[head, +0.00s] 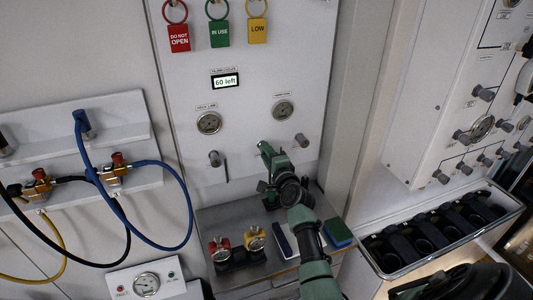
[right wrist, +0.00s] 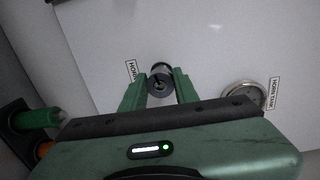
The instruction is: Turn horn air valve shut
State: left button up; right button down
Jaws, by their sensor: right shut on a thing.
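The horn air valve (right wrist: 160,82) is a small grey round knob with a dark ring on the white panel, a partly covered label starting "HORN" beside it. In the right wrist view, the two green fingers of my right gripper (right wrist: 160,92) stand on either side of it, shut on it. In the head view, my right gripper (head: 268,153) reaches up to the lower part of the panel (head: 250,60), and the held knob is hidden there. The horn tank gauge (right wrist: 243,95) is close by; it also shows in the head view (head: 283,110). My left gripper is not in view.
Grey knobs (head: 215,158) and (head: 301,140) stick out on both sides of my gripper. A metal shelf (head: 210,215) below holds red and yellow fittings and a green-blue block (head: 338,233).

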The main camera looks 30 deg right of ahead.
jog(key=shift+d+m+t+y+p, duration=0.1)
jog(key=shift+m+t+y+p, duration=0.1)
jog(key=shift+m, duration=4.85)
jog(key=shift+d+m+t+y+p, duration=0.1)
jog(key=shift+m+t+p, duration=0.1)
jog(key=shift+m, duration=4.85)
jog(key=c, duration=1.1)
grip_release()
jog(key=shift+a, duration=0.1)
